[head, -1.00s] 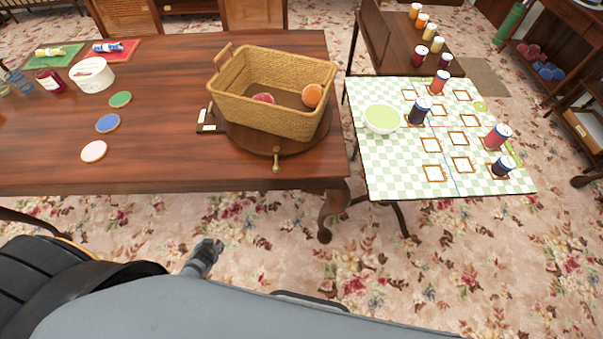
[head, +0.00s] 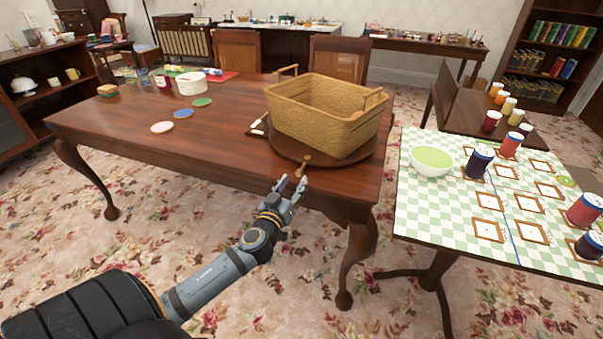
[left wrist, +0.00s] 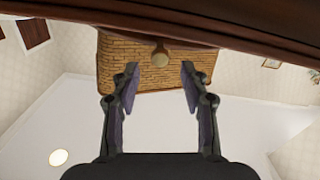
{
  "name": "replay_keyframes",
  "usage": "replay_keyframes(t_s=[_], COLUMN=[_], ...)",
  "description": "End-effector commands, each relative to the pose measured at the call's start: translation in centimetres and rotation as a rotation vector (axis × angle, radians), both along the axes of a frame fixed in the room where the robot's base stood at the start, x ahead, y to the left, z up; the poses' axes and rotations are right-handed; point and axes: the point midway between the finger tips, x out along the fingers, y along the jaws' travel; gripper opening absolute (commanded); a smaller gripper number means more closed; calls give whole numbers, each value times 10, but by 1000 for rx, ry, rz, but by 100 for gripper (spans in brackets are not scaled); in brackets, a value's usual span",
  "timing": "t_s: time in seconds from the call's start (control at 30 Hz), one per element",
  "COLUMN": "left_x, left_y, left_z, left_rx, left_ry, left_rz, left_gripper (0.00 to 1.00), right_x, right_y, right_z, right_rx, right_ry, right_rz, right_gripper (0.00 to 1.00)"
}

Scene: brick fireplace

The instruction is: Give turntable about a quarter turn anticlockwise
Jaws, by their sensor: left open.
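The turntable (head: 284,147) is a round dark wooden disc on the front right part of the table. A wicker basket (head: 318,122) stands on it. A small brass-coloured knobbed handle (head: 305,160) sticks out from the disc's front edge. My left gripper (head: 291,187) is open and empty, just in front of the table edge and short of the handle. In the left wrist view the handle's round knob (left wrist: 160,58) shows beyond and between the two spread fingers (left wrist: 158,88), with the basket (left wrist: 118,62) behind it. My right gripper is out of view.
A white card-like piece (head: 259,124) lies at the turntable's left side. Coasters (head: 183,114) and a white tub (head: 191,84) are further left on the table (head: 225,130).

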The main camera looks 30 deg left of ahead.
Motion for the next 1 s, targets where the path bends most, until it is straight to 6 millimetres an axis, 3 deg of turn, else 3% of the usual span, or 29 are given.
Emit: replay_keyframes(t_s=[0.1, 0.3, 0.67, 1.0], left_x=[26, 55, 63, 63], left_y=[7, 13, 15, 15], left_z=[3, 2, 0, 0], left_rx=[-3, -1, 0, 0], left_ry=[-2, 0, 1, 1], left_rz=[3, 1, -1, -1], left_gripper=[45, 45, 45, 0], right_x=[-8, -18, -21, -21], right_y=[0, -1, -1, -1], right_z=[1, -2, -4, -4], right_rx=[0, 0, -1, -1], right_ry=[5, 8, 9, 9], right_rz=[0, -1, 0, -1], right_gripper=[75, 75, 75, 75])
